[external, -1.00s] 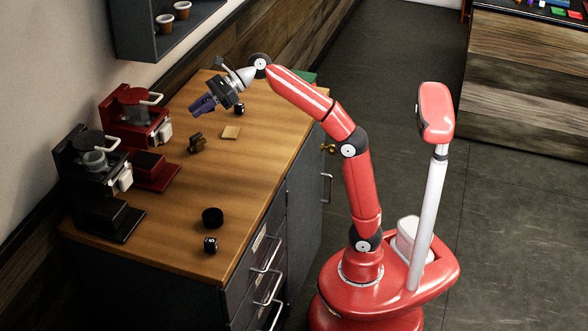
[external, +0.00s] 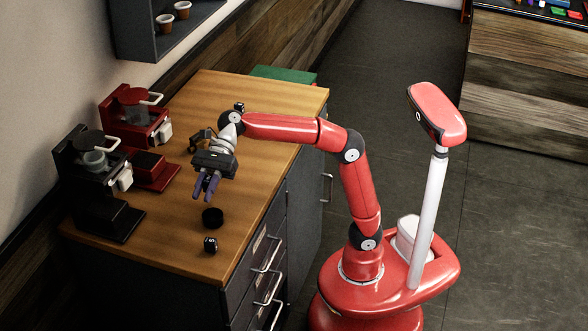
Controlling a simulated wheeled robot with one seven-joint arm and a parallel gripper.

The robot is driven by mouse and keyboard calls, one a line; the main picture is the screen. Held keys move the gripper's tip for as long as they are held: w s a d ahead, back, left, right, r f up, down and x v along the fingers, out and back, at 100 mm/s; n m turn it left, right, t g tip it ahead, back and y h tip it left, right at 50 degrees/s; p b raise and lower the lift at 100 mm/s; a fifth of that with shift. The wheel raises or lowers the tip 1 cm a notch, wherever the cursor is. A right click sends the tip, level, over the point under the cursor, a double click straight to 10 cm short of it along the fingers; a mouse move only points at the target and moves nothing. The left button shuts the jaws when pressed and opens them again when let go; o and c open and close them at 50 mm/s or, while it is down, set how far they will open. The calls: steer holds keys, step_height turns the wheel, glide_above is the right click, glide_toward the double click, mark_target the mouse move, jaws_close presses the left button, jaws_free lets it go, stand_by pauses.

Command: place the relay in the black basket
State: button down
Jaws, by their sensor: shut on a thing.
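The black basket (external: 212,217) is a small round black container on the wooden counter, towards its near end. My gripper (external: 205,190) points down just above and slightly left of the basket, clear of the counter. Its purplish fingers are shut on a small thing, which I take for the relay. The fingers hide most of it, and its shape cannot be made out.
A black cube with a white mark (external: 210,245) sits just in front of the basket. A black coffee brewer (external: 95,180) and a red one (external: 133,125) stand along the wall. Another small black piece (external: 239,107) lies farther back on the wooden counter (external: 175,250).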

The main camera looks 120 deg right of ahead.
mark_target(207, 216)
steer(key=shift+f+b, duration=4.7)
steer(key=shift+b, duration=0.7)
steer(key=shift+r, duration=0.1)
steer(key=c, duration=1.2)
jaws_free()
step_height(207, 216, up, 7)
steer(key=p, duration=0.9)
steer(key=shift+r, duration=0.15)
steer(key=shift+f, duration=0.2)
